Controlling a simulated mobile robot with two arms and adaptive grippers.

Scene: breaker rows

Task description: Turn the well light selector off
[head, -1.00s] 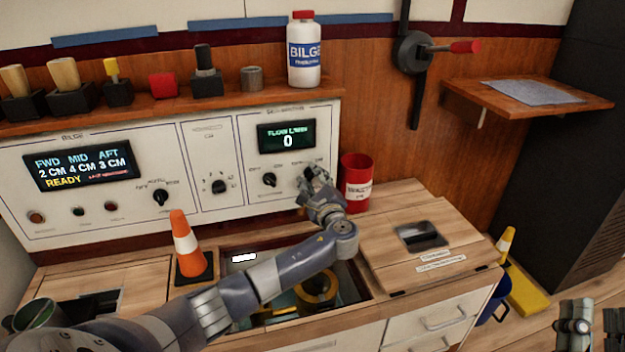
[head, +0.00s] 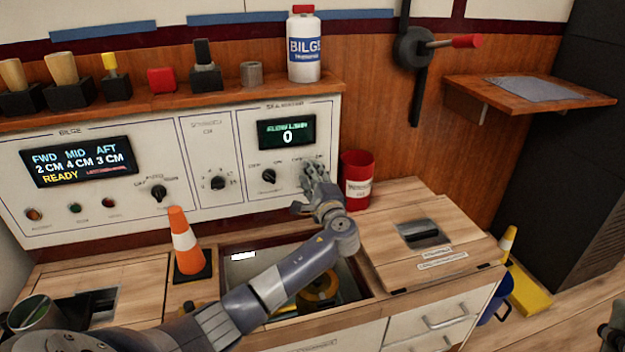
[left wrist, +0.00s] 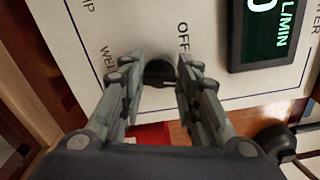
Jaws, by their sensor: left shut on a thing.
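The well light selector is a dark round knob (left wrist: 160,70) on the white panel, with the printed words "OFF" and "WELL" beside it in the left wrist view. My left gripper (left wrist: 160,84) is shut on this knob, one finger on each side. The fingers cover much of the knob, so its exact pointing direction is hard to tell. In the head view my left gripper (head: 314,180) reaches the right end of the panel and hides the knob. My right gripper (head: 614,336) shows only partly at the lower right edge, away from the panel.
Another black knob (head: 269,176) sits just left of my left gripper, under a display (head: 286,132) reading 0. A red canister (head: 357,180) stands close on the right. An orange cone (head: 186,245) and an open well (head: 240,275) lie below the panel.

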